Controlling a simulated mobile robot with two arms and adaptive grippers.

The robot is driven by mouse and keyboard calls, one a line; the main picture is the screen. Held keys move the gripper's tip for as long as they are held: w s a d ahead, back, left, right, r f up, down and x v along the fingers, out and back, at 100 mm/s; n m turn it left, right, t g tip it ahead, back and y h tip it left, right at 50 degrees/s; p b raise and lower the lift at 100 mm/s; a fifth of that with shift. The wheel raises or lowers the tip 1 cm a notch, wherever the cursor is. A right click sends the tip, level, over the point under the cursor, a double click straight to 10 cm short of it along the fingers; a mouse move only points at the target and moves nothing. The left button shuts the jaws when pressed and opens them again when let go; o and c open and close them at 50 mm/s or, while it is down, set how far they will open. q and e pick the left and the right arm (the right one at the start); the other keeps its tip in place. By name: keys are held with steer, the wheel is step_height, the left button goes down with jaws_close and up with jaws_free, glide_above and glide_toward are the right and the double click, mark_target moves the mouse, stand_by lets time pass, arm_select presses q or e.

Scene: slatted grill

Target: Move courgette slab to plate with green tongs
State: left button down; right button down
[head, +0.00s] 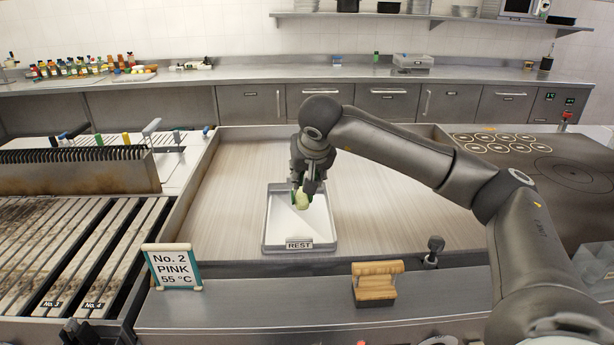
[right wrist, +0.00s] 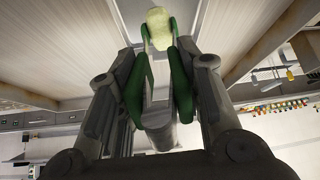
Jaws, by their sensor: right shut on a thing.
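My right gripper (head: 307,183) is shut on the green tongs (head: 294,201) above the tray with the REST sign. The tongs also show in the right wrist view (right wrist: 181,85), between the two grey fingers. The pale green courgette slab (head: 302,201) is between the tong tips. It also shows at the tips in the right wrist view (right wrist: 158,28). It appears to be held above the tray floor; the exact gap is hard to tell.
The shallow metal-rimmed tray (head: 270,236) stands on a light work surface (head: 390,205) with free room on both sides. The slatted grill (head: 60,245) is at left. A No. 2 PINK sign (head: 172,267) and a wooden block (head: 375,284) stand on the front ledge.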

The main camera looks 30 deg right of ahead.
steer(key=shift+r, duration=0.55)
step_height(320, 180, up, 6)
steer(key=p, duration=0.5)
